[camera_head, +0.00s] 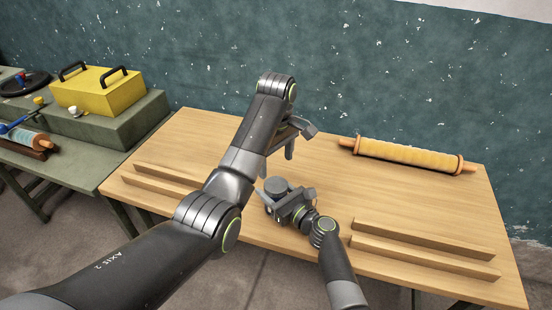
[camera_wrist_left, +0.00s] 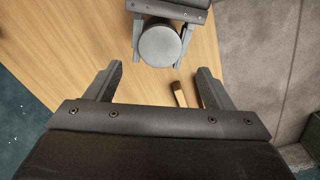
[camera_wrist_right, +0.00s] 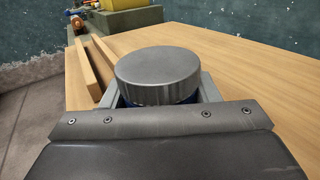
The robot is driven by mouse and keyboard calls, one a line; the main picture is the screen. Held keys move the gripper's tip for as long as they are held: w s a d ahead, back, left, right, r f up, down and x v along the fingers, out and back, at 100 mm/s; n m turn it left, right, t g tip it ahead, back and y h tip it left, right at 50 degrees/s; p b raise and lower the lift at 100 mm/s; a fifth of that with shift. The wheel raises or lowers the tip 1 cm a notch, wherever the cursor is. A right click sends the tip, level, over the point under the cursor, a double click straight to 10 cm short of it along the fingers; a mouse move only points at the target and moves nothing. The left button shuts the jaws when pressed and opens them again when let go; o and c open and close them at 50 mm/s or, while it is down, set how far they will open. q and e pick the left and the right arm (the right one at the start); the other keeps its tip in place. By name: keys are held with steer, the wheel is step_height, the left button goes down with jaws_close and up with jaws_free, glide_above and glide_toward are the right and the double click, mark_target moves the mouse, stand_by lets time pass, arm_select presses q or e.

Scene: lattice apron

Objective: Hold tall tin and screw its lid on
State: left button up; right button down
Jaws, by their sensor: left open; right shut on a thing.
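The tall tin shows a round grey lid (camera_head: 276,184) on top, with a thin strip of its blue body (camera_wrist_right: 130,101) under the lid in the right wrist view. The lid looks level there; I cannot tell how tightly it sits. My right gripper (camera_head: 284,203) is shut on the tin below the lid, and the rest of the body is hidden. My left gripper (camera_head: 291,142) is open and empty, behind and apart from the tin in the head view. In the left wrist view the lid (camera_wrist_left: 159,45) lies beyond the open fingertips.
Wooden rails lie on the table (camera_head: 330,180) at the left (camera_head: 165,183) and right (camera_head: 425,247). A rolling-pin-like roller (camera_head: 405,156) lies at the back right. A side bench holds a yellow box (camera_head: 100,92) and small items. The table's middle right is clear.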

mark_target(276, 184)
arm_select(q)
steer(key=shift+n, duration=0.4)
steer(key=shift+f, duration=3.95)
steer(key=c, duration=1)
steer(key=o, duration=1.1)
steer(key=shift+r, duration=2.3)
steer(key=o, duration=0.5)
steer(key=shift+c, duration=0.2)
